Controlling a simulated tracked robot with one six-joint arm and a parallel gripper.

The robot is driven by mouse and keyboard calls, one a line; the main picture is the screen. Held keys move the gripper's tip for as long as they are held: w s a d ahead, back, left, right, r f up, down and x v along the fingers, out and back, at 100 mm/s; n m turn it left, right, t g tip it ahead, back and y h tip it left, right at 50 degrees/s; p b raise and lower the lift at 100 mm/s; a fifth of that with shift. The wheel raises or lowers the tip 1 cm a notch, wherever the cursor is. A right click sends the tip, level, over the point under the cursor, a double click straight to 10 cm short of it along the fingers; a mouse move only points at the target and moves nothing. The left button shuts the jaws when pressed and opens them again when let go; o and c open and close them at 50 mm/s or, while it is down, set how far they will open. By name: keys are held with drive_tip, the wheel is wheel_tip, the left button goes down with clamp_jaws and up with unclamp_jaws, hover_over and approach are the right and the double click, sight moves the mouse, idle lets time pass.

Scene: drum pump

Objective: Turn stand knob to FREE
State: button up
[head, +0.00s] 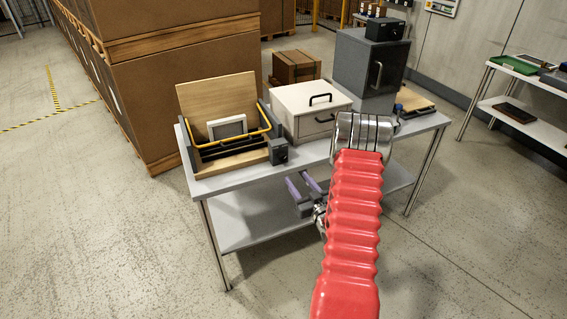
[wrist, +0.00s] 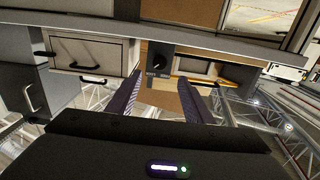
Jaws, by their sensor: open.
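A dark block with a round black knob (wrist: 160,62) sits at the front right corner of the wooden stand (head: 240,158). In the head view the dark block (head: 278,151) is at the table's front edge. Two small white labels (wrist: 158,75) show by the knob in the wrist view, too small to read surely. My gripper (head: 299,182) is open and empty, below the tabletop level in front of the table. In the wrist view its purple fingers (wrist: 160,88) are spread either side of the line to the knob, apart from it. The knob's pointer direction cannot be told.
A yellow bar (head: 236,139) crosses the stand in front of a white framed panel (head: 227,127). A cream drawer box (head: 310,108) stands right of the knob, with a grey cabinet (head: 368,66) behind it. The table's front edge (head: 240,181) lies close to my gripper.

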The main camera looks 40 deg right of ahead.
sight(284, 160)
drive_tip(key=x, duration=1.2)
drive_tip(key=shift+w+d, duration=0.1)
drive_tip(key=shift+w, duration=0.15)
drive_tip(key=shift+c, duration=0.3)
